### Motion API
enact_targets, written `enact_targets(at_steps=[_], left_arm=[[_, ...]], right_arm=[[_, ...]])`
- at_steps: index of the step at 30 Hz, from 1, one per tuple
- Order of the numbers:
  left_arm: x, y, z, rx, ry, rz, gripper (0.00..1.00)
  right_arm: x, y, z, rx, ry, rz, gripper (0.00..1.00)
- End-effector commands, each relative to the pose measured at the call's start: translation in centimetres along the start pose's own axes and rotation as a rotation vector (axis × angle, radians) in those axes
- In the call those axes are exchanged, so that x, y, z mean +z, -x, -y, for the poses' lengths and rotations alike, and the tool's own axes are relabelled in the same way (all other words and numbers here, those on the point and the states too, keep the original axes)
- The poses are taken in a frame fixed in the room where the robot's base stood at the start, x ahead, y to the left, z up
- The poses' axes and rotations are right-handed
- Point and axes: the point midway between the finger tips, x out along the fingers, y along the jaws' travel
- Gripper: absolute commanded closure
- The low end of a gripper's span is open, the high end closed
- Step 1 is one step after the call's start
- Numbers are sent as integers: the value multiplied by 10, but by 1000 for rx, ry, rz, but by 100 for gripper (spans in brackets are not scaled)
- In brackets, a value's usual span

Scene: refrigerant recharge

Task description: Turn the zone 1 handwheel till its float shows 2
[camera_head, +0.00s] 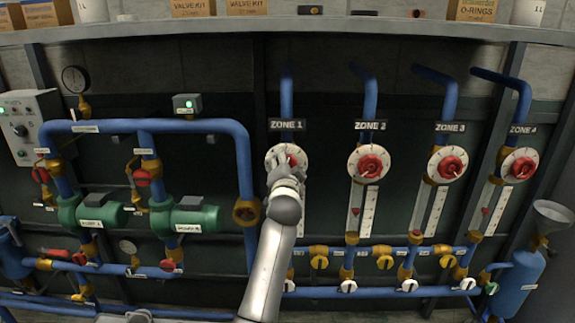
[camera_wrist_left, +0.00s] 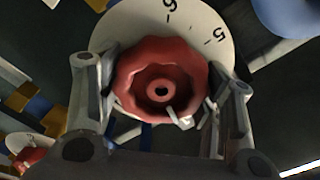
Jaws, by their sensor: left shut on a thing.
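The zone 1 handwheel is a red scalloped knob on a white numbered dial (camera_head: 270,158) under the ZONE 1 label (camera_head: 287,125). My left gripper (camera_head: 286,165) is at the dial and covers much of it in the head view. In the left wrist view the red handwheel (camera_wrist_left: 150,70) sits between the two fingers of my left gripper (camera_wrist_left: 160,95), which are shut on it. The dial (camera_wrist_left: 200,25) shows 6 and 5 near its upper edge. A small white pointer (camera_wrist_left: 178,116) is at the wheel's lower right. The zone 1 gauge and its float are hidden behind my arm. My right gripper is not in view.
Zone 2 handwheel (camera_head: 370,166), zone 3 handwheel (camera_head: 451,167) and zone 4 handwheel (camera_head: 522,168) stand to the right, each above a white float gauge. Blue pipes and green pumps (camera_head: 188,217) are on the left. Yellow valves (camera_head: 319,262) line the pipe below.

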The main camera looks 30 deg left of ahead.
Motion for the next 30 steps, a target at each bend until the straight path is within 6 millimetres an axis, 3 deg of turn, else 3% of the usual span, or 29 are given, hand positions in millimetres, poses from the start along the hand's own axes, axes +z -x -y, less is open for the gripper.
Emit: enact_targets(at_steps=[8, 9, 14, 25, 30], left_arm=[[3, 0, -3, 6, 0, 6, 63], [3, 0, -3, 6, 0, 6, 38], [2, 0, -2, 5, 0, 4, 18], [1, 1, -1, 2, -1, 1, 17], [0, 15, -1, 2, -1, 0, 17]], right_arm=[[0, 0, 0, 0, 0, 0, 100], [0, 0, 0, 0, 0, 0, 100], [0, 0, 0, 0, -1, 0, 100], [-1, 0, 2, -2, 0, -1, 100], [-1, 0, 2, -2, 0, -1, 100]])
